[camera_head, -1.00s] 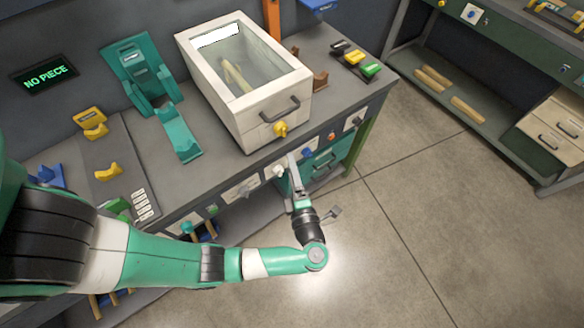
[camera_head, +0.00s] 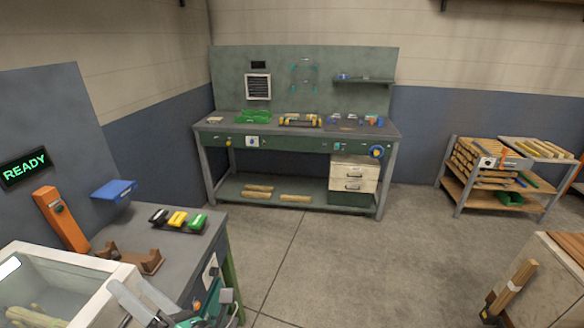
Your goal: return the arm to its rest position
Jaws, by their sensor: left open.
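My left gripper (camera_head: 133,286) shows at the bottom left, its two pale fingers spread apart with nothing seen between them. It is beside the right end of the white clear-topped box (camera_head: 82,302) on the near bench. Part of the gripper's body (camera_head: 195,322) is teal, and the rest of the arm is cut off by the lower picture edge. My right gripper is not in view.
The near bench (camera_head: 190,252) carries a brown wooden cradle (camera_head: 146,261), a black, yellow and green button row (camera_head: 178,221) and an orange post (camera_head: 62,220). A READY sign (camera_head: 25,168) hangs behind. Open floor (camera_head: 330,260) lies to the right, before a green workbench (camera_head: 300,140).

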